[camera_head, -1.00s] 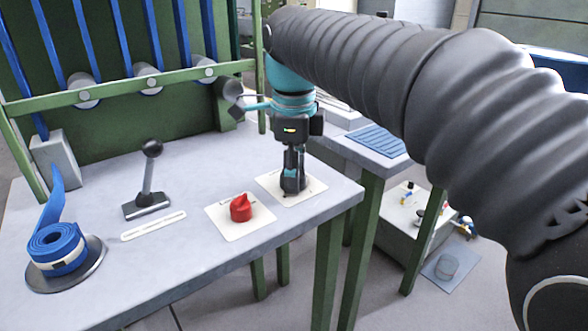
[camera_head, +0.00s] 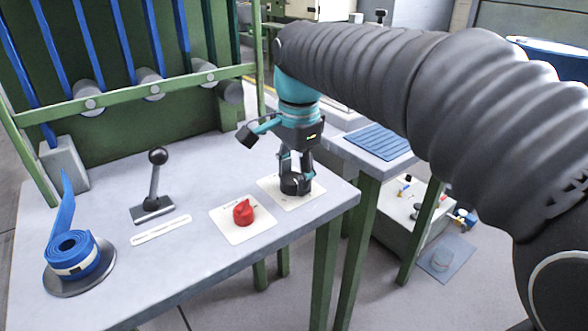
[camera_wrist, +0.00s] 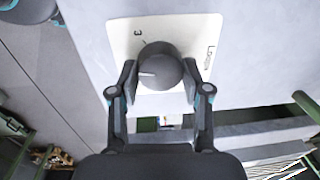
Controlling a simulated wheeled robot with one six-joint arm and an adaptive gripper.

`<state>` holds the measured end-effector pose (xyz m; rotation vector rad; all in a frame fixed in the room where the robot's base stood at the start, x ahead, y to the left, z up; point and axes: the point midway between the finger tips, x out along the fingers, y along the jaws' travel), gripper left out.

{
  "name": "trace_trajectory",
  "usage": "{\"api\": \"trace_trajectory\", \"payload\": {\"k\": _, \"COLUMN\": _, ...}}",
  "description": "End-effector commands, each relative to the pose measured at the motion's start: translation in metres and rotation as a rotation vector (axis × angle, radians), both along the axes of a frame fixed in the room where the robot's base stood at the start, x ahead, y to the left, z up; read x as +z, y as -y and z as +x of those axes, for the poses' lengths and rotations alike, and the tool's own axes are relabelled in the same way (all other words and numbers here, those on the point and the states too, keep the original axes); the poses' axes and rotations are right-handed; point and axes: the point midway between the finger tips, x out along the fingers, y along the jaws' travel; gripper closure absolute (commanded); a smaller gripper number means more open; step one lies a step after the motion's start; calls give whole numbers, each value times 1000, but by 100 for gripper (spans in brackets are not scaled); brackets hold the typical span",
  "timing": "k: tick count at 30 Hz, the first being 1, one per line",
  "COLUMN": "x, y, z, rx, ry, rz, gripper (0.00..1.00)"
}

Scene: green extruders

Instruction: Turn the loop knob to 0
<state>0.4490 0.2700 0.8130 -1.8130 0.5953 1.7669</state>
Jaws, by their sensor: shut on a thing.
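The loop knob (camera_wrist: 160,66) is a round black knob on a white plate (camera_wrist: 122,36) lettered "Loops". A white pointer line on it faces left in the wrist view, and a "3" shows at the plate's upper left. My gripper (camera_wrist: 160,88) has one finger on each side of the knob, closed on it. In the head view my gripper (camera_head: 295,172) points down at the knob (camera_head: 295,185) on its white plate (camera_head: 312,194), near the table's right end. Other markings on the plate are hidden or too small to read.
A red knob (camera_head: 243,211) on a white plate stands just left of the loop knob. Farther left are a black lever (camera_head: 153,185) and a blue strap roll (camera_head: 74,255). A second table (camera_head: 372,142) stands at the right. The grey tabletop (camera_head: 110,205) between is mostly clear.

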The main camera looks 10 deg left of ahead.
Motion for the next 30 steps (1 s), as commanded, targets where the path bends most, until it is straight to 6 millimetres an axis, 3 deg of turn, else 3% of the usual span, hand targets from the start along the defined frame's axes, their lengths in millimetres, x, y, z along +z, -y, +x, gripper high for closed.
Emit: {"api": "trace_trajectory", "payload": {"k": 30, "x": -1, "y": -2, "z": 3, "rx": 964, "ry": 0, "rz": -1, "gripper": 87}}
